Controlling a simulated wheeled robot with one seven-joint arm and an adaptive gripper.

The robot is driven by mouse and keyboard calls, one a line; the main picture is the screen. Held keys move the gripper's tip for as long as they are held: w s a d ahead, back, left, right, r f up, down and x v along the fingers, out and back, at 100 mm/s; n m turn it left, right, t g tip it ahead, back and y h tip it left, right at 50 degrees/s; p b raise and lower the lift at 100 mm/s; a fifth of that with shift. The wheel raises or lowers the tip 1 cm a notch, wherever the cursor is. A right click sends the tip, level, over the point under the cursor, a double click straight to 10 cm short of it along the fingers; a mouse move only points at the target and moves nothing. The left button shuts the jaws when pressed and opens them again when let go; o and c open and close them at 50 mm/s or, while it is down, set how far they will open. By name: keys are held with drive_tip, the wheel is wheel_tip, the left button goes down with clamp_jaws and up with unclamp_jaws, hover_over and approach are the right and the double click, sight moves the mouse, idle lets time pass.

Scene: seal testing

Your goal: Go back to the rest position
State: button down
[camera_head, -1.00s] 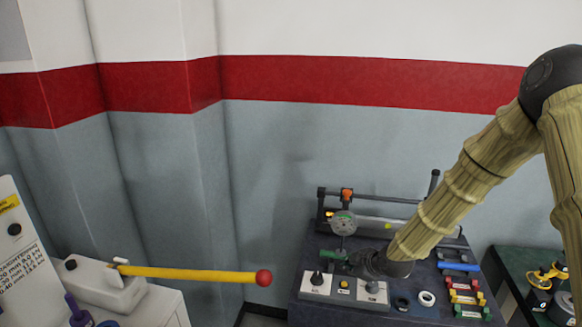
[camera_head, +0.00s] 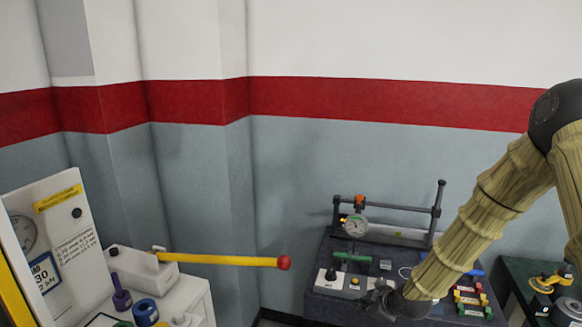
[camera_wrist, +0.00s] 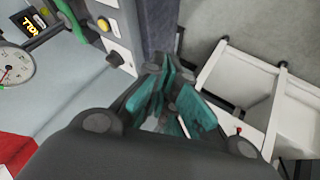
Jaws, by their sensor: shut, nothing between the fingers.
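My gripper (camera_head: 378,298) is at the front of the dark test bench (camera_head: 320,246), by the right end of the grey control panel (camera_head: 338,284). Its fingers are small and partly lost against the bench in the head view. In the wrist view my gripper (camera_wrist: 172,95) shows teal finger pads close together with nothing held between them. The panel, with its yellow button, also shows in the wrist view (camera_wrist: 115,47), beyond the fingers.
A round gauge (camera_head: 355,226) and a green handle (camera_head: 352,257) stand on the bench. A yellow lever with a red knob (camera_head: 284,262) sticks out at left. Coloured blocks (camera_head: 470,297) lie right of my arm. A dark green table (camera_head: 510,270) stands at right.

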drive_tip(key=s+a+f+m+g+b, duration=0.15)
drive_tip(key=s+f+m, duration=0.25)
drive_tip(key=s+f, duration=0.85)
drive_tip(key=s+d+f+m+g+h+b, duration=0.1)
drive_tip(key=s+f, duration=0.4)
drive_tip(key=s, duration=0.6)
drive_tip(key=s+d+f+m+g+h+b, duration=0.1)
drive_tip(key=s+f+m+g, duration=0.2)
drive_tip(key=s, duration=0.8)
drive_tip(key=s+d+f+m+g+h+b, duration=0.1)
drive_tip(key=s+f+m, duration=0.4)
drive_tip(key=s, duration=0.6)
drive_tip(key=shift+s+f+m+g+h, duration=0.15)
drive_tip(key=shift+f+m+g+h, duration=0.2)
drive_tip(key=shift+f+g, duration=0.45)
drive_tip(key=c, duration=2.2)
unclamp_jaws()
drive_tip(key=shift+f, duration=0.15)
